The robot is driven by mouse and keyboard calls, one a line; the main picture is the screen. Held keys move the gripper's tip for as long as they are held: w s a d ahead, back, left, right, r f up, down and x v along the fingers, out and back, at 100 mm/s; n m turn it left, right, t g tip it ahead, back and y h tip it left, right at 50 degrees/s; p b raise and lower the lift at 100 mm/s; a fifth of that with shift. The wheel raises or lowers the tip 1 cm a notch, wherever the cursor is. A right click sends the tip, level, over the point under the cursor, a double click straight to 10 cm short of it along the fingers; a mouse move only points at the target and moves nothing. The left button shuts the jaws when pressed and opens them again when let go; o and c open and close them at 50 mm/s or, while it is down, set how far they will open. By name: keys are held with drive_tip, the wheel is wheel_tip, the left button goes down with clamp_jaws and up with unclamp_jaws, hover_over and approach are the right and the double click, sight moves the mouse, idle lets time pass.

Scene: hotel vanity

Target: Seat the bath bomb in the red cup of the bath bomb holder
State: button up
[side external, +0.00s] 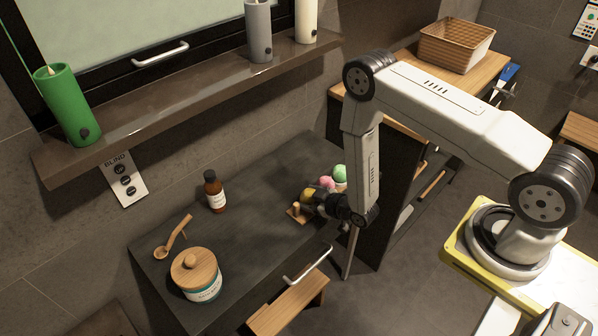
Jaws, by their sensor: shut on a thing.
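My gripper (322,204) is low over the far right part of the dark counter, at a cluster of small round coloured things. It is shut on a bath bomb, mostly hidden by the dark jaws; I cannot tell its colour surely. A yellow ball-like thing (308,195) shows at the jaws' left side. Pink (327,182) and green (340,172) round things show just behind the gripper. A wooden piece with a short upright peg (296,211), perhaps part of the bath bomb holder, is left of the jaws. I cannot make out the red cup.
The shelf with candles (200,92) overhangs behind. The counter's middle is clear.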

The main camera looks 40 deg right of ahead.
drive_tip(key=o, duration=1.2)
drive_tip(key=shift+s, duration=0.1)
drive_tip(key=shift+v, duration=3.85)
